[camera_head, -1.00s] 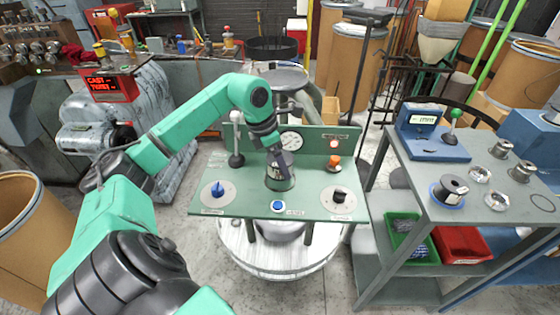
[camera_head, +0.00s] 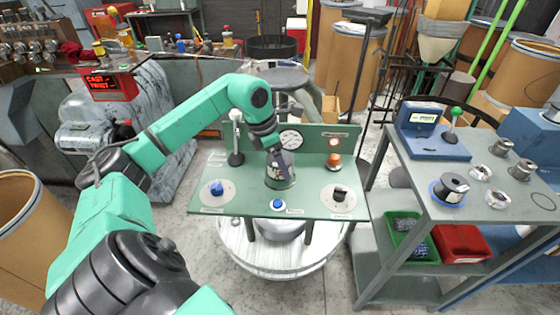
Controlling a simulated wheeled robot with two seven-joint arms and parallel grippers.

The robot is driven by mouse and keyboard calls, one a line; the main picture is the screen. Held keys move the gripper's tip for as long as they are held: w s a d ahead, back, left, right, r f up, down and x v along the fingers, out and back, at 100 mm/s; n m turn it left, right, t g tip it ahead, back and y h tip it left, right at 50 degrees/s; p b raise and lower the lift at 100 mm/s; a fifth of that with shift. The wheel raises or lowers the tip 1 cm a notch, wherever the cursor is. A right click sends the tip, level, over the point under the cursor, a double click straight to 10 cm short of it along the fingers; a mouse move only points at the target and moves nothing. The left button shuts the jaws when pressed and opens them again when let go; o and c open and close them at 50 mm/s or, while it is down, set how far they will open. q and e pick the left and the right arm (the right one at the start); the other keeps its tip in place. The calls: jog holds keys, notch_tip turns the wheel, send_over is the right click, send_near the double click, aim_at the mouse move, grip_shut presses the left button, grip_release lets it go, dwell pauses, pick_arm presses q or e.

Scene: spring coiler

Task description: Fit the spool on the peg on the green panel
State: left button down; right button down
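The green panel (camera_head: 318,202) stands in the middle with knobs, a gauge and a lever. A grey cylindrical spool (camera_head: 288,181) stands upright on the panel below the gauge, with a green ring at its foot. My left gripper (camera_head: 279,176) points down at the spool, and its dark fingers overlap the spool's top and near side. Whether the fingers grip it is too small to tell. The peg is not visible; the spool and gripper cover that spot. My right gripper is not in view.
Blue (camera_head: 216,188) and black (camera_head: 340,194) knobs sit nearer the front. A grey bench (camera_head: 420,190) on the right holds another spool (camera_head: 453,187) on a blue base.

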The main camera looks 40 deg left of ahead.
pick_arm(q)
jog(key=shift+f+b, duration=1.1)
jog(key=shift+f, duration=0.25)
grip_release()
jog(key=shift+s, duration=0.1)
jog(key=p+v, duration=0.1)
jog(key=v, duration=1.3)
jog(key=shift+r+p, duration=0.3)
